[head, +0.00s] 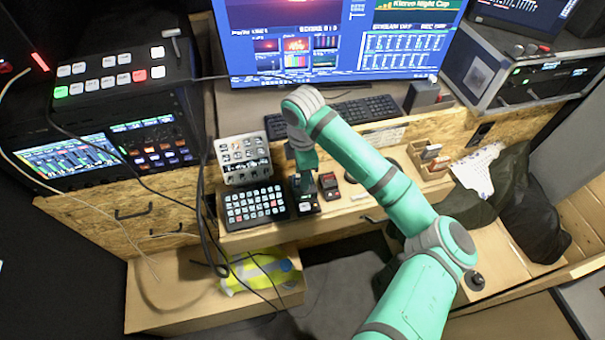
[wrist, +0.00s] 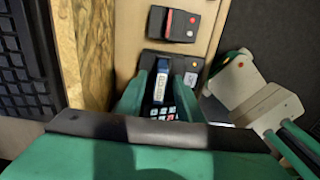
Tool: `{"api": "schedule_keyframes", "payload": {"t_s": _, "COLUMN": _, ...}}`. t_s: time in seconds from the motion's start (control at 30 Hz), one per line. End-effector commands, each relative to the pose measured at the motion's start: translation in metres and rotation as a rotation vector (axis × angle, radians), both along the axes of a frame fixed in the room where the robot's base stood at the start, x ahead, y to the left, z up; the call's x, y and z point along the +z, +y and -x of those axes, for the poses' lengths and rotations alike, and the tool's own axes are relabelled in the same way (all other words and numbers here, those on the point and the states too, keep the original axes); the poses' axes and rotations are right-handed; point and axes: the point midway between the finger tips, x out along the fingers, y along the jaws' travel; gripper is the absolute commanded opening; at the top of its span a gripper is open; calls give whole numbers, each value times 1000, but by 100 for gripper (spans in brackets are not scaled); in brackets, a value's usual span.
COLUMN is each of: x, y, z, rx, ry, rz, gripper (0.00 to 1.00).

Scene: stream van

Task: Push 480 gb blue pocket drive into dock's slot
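The blue pocket drive (wrist: 158,82) shows in the wrist view, upright between the two green fingers of my gripper (wrist: 159,98), which appears shut on it. A pale label is on its face. The dark dock (wrist: 191,64) is right at the drive's far end, with a small orange mark on its right part. I cannot tell how deep the drive sits in the slot. In the head view my gripper (head: 304,190) points down over the dock (head: 308,208) on the desk shelf; the drive is hidden there.
A dark box with red marks (wrist: 180,24) stands just beyond the dock; it also shows in the head view (head: 328,185). A button pad (head: 255,205) lies left of the dock. A keyboard (head: 350,115) is behind, and a wooden card holder (head: 428,160) stands right.

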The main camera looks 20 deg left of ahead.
Motion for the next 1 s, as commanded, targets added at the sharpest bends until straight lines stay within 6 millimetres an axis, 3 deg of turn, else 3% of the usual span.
{"api": "schedule_keyframes", "payload": {"t_s": 0.27, "x": 8, "y": 0, "z": 0, "rx": 1, "ry": -1, "rz": 0, "gripper": 34}}
{"api": "schedule_keyframes", "payload": {"t_s": 0.7, "x": 86, "y": 1, "z": 0, "rx": 2, "ry": -3, "rz": 1, "gripper": 34}}
{"api": "schedule_keyframes", "payload": {"t_s": 1.0, "x": 108, "y": 0, "z": 0, "rx": 0, "ry": -1, "rz": 0, "gripper": 34}}
